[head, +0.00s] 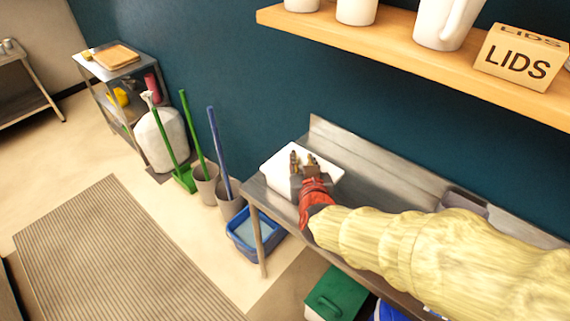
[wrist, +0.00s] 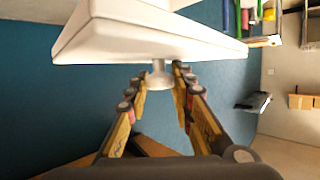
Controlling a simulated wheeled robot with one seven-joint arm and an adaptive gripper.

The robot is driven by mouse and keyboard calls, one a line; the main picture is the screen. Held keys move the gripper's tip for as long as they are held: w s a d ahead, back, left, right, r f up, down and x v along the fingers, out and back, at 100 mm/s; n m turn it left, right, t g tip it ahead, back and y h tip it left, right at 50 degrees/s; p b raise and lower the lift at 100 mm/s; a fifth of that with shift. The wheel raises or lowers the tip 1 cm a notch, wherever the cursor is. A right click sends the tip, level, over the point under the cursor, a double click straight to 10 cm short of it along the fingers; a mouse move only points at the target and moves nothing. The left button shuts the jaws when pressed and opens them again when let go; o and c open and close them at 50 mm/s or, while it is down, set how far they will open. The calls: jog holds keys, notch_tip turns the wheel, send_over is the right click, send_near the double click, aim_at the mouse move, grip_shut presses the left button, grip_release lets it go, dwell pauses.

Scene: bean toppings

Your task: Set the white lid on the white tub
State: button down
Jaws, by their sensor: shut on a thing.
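The white lid (wrist: 150,40) fills the upper part of the wrist view as a broad pale slab with a short round knob (wrist: 160,76). My gripper (wrist: 160,84) has its two fingers closed around that knob. In the head view my gripper (head: 303,158) is over a white rectangular shape (head: 280,163) at the left end of the steel table. My gripper hides part of it. I cannot separate the lid from the white tub there, nor tell whether they touch.
The steel table (head: 375,165) has a raised back edge along the teal wall. A wooden shelf (head: 380,42) above holds white containers and a box marked LIDS (head: 520,60). A blue mop bucket (head: 254,236) stands below the table's left end. A green bin (head: 337,293) is underneath.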

jog(key=x, duration=0.3)
jog(key=b+x, duration=0.1)
jog(key=x, duration=0.2)
jog(key=f+b+x, duration=0.1)
jog(key=x, duration=0.1)
jog(key=shift+w+a+f, duration=0.15)
jog(key=shift+a+f, duration=0.1)
jog(key=shift+a, duration=0.05)
jog(key=w+a+f+b, duration=0.1)
jog(key=w+f+b, duration=0.2)
jog(key=f, duration=0.5)
jog(key=shift+w, duration=0.65)
jog(key=shift+f+b, duration=0.45)
jog(key=c, duration=1.5)
grip_release()
jog(key=shift+c, duration=0.2)
jog(key=shift+r, duration=0.1)
